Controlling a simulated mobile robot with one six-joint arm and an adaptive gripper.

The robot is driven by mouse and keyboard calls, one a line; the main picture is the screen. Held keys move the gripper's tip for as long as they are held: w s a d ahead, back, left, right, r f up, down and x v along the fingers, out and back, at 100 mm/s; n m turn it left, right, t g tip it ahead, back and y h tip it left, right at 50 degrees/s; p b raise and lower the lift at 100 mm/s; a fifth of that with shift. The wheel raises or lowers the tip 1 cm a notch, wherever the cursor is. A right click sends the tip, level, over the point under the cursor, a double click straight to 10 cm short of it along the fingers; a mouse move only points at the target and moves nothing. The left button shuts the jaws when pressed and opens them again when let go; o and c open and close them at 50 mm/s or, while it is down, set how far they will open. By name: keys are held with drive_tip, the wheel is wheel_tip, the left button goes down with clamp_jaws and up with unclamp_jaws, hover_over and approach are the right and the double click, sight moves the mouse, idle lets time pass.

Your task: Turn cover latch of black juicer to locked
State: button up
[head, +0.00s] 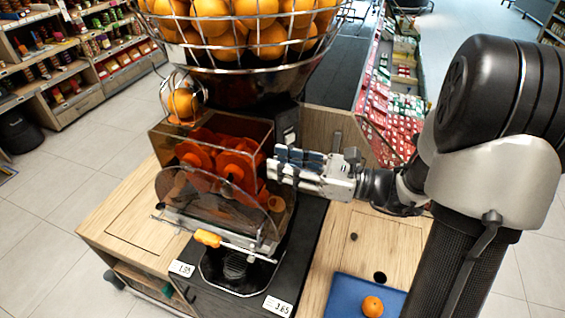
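The black juicer (232,88) stands on a wooden counter, with a wire basket of oranges on top. Its clear cover (222,205) is in front of orange-red pressing drums (230,165). My gripper (273,166) reaches in from the right, level, with its fingertips at the right side of the cover housing. I cannot tell whether they touch it. The fingers overlap in this view, so whether they are open or shut is unclear. I cannot make out the cover latch; the gripper hides part of the juicer's right side.
An orange-handled tap (207,238) sits low on the juicer's front, above a black drip area. A blue tray (347,297) with one orange (372,306) lies on the counter at bottom right. Price tags line the front edge. Shelves stand at the back left.

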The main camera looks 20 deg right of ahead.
drive_tip(key=shift+w+a, duration=0.2)
drive_tip(key=shift+a, duration=0.05)
drive_tip(key=shift+c, duration=0.5)
clamp_jaws()
